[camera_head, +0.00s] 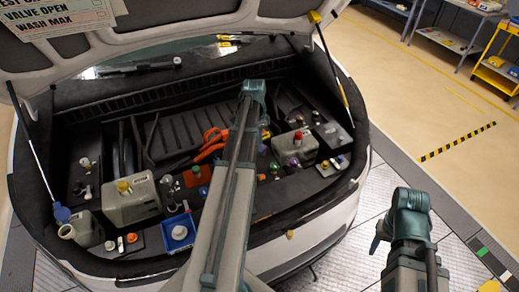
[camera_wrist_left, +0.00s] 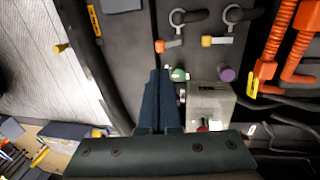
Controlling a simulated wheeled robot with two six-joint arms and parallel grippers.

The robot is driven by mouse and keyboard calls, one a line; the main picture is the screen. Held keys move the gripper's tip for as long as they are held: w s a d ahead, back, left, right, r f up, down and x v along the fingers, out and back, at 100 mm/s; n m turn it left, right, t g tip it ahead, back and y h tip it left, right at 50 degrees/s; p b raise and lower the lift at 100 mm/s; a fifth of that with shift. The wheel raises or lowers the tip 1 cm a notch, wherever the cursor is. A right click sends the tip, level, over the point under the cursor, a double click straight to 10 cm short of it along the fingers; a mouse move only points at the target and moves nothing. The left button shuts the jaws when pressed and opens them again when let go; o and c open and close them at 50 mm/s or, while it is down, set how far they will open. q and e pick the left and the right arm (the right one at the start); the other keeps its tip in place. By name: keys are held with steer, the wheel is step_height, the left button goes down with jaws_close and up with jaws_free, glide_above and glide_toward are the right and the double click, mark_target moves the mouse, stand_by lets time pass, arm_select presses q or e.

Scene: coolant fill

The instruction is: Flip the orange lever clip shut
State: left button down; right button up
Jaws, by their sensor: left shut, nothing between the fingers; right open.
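The orange lever clip (camera_wrist_left: 168,45) shows in the left wrist view, at the lower end of a grey looped fitting on a dark panel. A similar clip with a yellow-orange tab (camera_wrist_left: 213,40) is to its right. My left gripper (camera_wrist_left: 159,72) is shut and empty. Its fingertips appear just below the orange clip in the picture, beside a green cap (camera_wrist_left: 179,74). I cannot tell how far they are above the panel. In the head view my left arm hides its own gripper, and I cannot make out the clip. My right gripper is out of view.
A purple cap (camera_wrist_left: 228,73) and a grey block (camera_wrist_left: 213,103) lie to the right of the fingers. Thick orange cables (camera_wrist_left: 277,45) run further right. In the head view, a reservoir with a yellow cap (camera_head: 130,203) and a blue tray (camera_head: 179,233) stand at left in the engine bay.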

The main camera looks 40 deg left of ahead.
mark_target(263, 175)
arm_select(q)
steer(key=f+b, duration=0.4)
steer(key=d+f+b, duration=0.1)
steer(key=f+b, duration=0.3)
steer(key=s+f+b, duration=0.1)
steer(key=f+b, duration=0.3)
steer(key=shift+d+f, duration=0.35)
steer(key=shift+d, duration=0.05)
steer(key=shift+s+d+f+y, duration=0.3)
steer(key=shift+d+y, duration=0.1)
steer(key=shift+d, duration=0.1)
steer(key=shift+s+d+f+t+y+b, duration=0.25)
steer(key=shift+d+t+y+b, duration=0.2)
steer(key=shift+y, duration=0.25)
steer(key=shift+s+d+f+t+y+b, duration=0.15)
steer(key=shift+d+f+t+y+b, duration=0.35)
steer(key=shift+y+b, duration=0.35)
steer(key=shift+f, duration=0.25)
steer(key=shift+s+d, duration=0.1)
